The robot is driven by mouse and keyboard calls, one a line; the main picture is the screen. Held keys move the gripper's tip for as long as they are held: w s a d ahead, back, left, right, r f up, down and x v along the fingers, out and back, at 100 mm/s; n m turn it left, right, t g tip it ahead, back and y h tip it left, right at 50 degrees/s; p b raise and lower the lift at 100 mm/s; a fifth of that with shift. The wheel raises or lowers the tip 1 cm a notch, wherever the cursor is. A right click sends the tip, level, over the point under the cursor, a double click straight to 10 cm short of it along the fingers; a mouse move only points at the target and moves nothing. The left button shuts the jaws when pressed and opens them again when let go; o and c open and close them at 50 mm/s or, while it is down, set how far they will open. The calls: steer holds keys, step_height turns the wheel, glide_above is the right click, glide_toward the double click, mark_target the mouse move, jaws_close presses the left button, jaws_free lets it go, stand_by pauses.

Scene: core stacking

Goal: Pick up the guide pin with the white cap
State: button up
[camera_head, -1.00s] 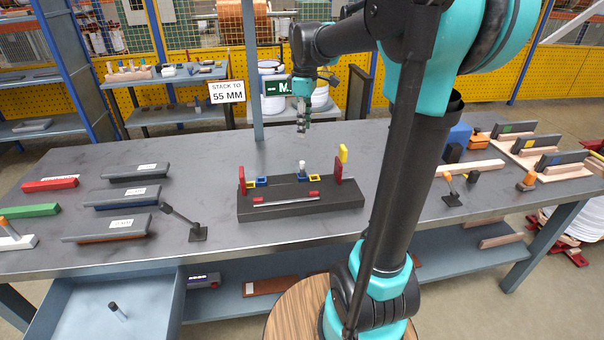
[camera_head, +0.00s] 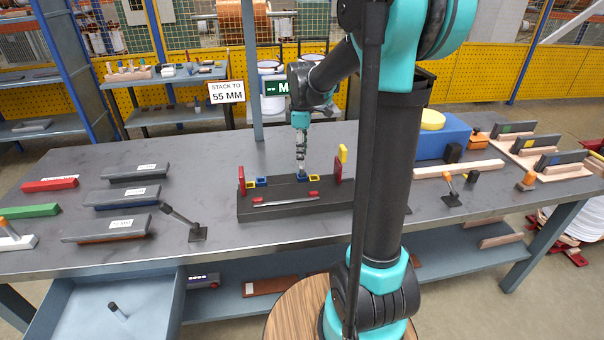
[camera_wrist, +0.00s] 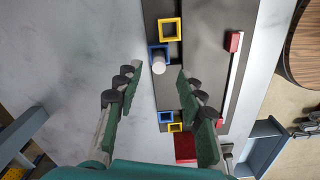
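The guide pin's white cap (camera_wrist: 158,66) shows in the wrist view, at a blue square frame (camera_wrist: 154,52) on the dark fixture block (camera_wrist: 203,60). My gripper (camera_wrist: 154,80) is open, its two fingers standing apart on either side of the cap's line, with the cap near the level of the fingertips. In the head view my gripper (camera_head: 301,160) hangs down just above the dark fixture block (camera_head: 265,208), over the pin's place. The gripper largely hides the pin there. I cannot tell whether either finger touches it.
The fixture carries yellow and blue square frames, red uprights (camera_head: 337,170) and a silver rod (camera_head: 285,202) along its front. Labelled grey bars (camera_head: 125,195) and a small lever stand (camera_head: 198,232) lie to the left. A blue block (camera_head: 440,140) stands to the right. An open drawer (camera_head: 75,310) is below.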

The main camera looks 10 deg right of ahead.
mark_target(302, 172)
step_height(302, 172, down, 5)
steer(key=shift+f, duration=0.1)
stand_by(0.3)
jaws_close()
